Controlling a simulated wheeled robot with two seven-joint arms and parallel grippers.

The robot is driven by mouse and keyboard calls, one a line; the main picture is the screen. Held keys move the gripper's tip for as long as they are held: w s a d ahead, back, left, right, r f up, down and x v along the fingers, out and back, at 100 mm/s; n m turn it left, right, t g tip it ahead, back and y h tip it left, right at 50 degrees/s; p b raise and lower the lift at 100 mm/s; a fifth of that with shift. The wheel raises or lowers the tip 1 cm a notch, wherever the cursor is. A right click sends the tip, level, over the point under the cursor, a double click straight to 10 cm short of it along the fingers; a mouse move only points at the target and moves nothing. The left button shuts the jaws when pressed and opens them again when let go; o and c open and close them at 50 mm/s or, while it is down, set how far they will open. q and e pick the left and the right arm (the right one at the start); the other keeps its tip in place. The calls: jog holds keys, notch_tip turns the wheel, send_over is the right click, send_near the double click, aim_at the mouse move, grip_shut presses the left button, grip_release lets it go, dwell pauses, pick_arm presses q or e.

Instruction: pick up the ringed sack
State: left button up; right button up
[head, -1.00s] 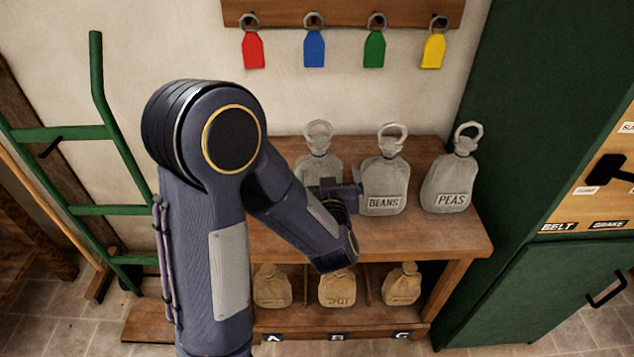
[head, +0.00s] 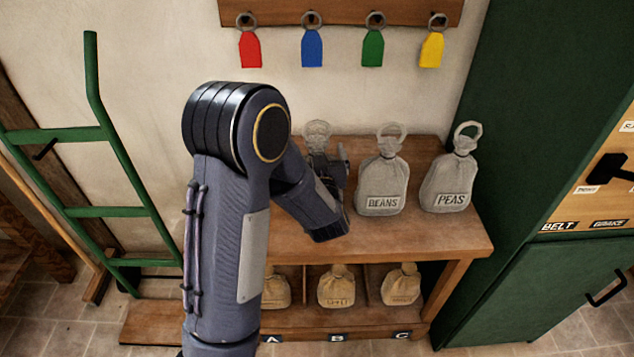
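Three grey sacks, each with a ring at its top, stand upright on the wooden bench top. The left ringed sack (head: 317,134) is mostly hidden behind my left arm; its ring and part of its neck show. The middle one (head: 383,180) is labelled BEANS and the right one (head: 451,178) PEAS. My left gripper (head: 342,166) is between the left sack and the BEANS sack, close to the left sack. Whether it touches that sack, and how wide its fingers are, I cannot tell. My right gripper is not in view.
Tan sacks (head: 337,287) sit on the lower shelf (head: 365,318) above labels A, B and C. Red, blue, green and yellow tags hang on a wall board (head: 340,12). A green ladder-like frame (head: 110,212) stands left, a green cabinet (head: 535,130) right. The bench top's front (head: 410,238) is clear.

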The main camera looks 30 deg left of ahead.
pick_arm(q)
jog(key=c, duration=2.1)
jog(key=shift+r, duration=0.15)
jog(key=shift+c, duration=0.2)
jog(key=shift+r, duration=0.1)
